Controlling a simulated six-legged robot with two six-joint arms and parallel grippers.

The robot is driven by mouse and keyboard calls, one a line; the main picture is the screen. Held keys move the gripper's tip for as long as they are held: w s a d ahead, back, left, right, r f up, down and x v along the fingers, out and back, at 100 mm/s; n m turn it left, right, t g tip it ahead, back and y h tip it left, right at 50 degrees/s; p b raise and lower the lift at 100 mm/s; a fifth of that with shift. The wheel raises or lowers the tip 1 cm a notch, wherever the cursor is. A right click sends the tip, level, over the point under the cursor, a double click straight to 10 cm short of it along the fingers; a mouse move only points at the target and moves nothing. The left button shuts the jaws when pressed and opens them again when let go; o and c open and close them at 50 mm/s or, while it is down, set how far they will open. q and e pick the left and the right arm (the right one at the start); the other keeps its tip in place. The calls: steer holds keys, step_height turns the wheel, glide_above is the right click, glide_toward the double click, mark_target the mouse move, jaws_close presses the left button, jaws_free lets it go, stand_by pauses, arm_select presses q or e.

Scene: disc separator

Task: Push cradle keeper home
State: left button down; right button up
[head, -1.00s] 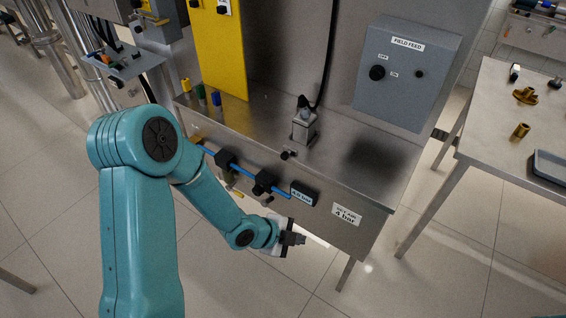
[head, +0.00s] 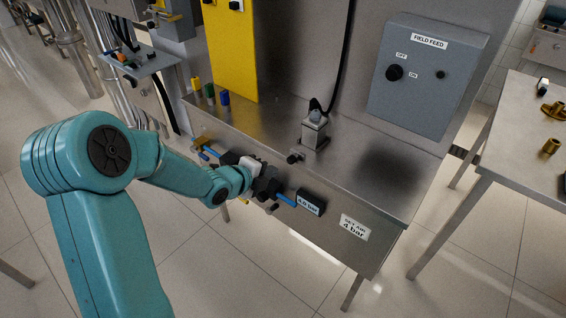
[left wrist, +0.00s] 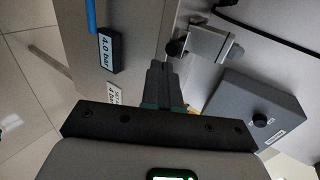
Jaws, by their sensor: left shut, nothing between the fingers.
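The cradle (head: 314,133) is a grey metal block on the steel bench top, with a black cable rising from its top. A small dark knob on a short pin (head: 295,157), which looks like the keeper, sticks out of its front side near the bench edge. In the left wrist view the cradle (left wrist: 208,42) and the dark knob (left wrist: 175,47) lie just beyond the fingertips. My left gripper (head: 268,186) is shut and empty, in front of the bench's front panel and below the knob. Its fingers (left wrist: 161,66) appear apart from the knob. My right gripper is not in view.
A blue tube (head: 285,200) in black fittings and a 4.0 bar display (head: 310,203) run along the front panel by my gripper. The grey FIELD FEED box (head: 425,80) stands at the back right. The bench top between is clear.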

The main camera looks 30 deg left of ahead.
mark_target(298, 152)
arm_select(q)
steer(key=w, duration=0.2)
steer(key=w+p, duration=0.1)
steer(key=w, duration=0.1)
steer(key=w+f, duration=0.1)
steer(key=shift+w+d, duration=0.3)
steer(key=shift+w, duration=0.1)
steer(key=shift+w, duration=0.15)
steer(key=w+b, duration=0.1)
steer(key=w, duration=0.1)
steer(key=w+b, duration=0.1)
steer(key=w, duration=0.1)
steer(key=shift+w+d+f+b, duration=0.1)
steer(key=shift+w+d+b, duration=0.1)
steer(key=shift+b, duration=0.15)
steer(key=shift+w, duration=0.2)
steer(key=shift+s+r, duration=0.1)
steer(key=shift+r, duration=0.15)
